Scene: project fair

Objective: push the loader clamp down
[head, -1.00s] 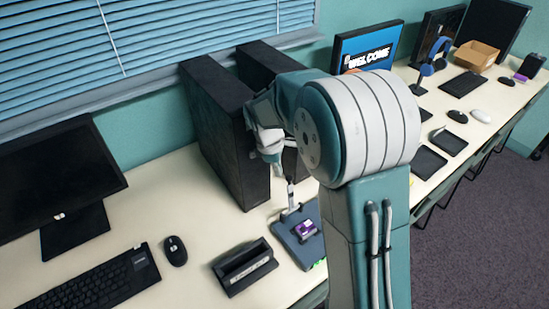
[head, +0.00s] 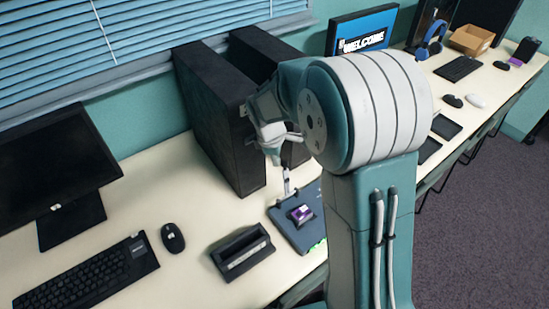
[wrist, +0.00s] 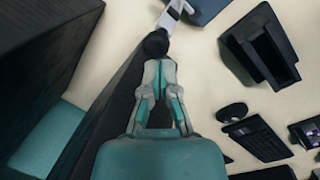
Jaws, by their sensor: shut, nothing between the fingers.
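The loader (head: 279,215) is a dark blue-grey plate on the table with a purple chip-like piece (head: 301,213) on it. Its clamp (head: 287,184) is a thin pale lever rising steeply from the plate's back edge. In the wrist view the clamp's pale arm (wrist: 172,13) ends in a round black knob (wrist: 155,44). My gripper (wrist: 158,66) is shut and empty, its fingertips right at the knob; I cannot tell whether they touch. In the head view my gripper (head: 275,150) is above the clamp, and my arm hides part of the scene.
Two tall black computer towers (head: 212,130) stand close to my gripper on the left and behind. A black open holder (head: 242,252) sits left of the loader, with a mouse (head: 172,238) and keyboard (head: 85,280) beyond. Bare tabletop lies between them.

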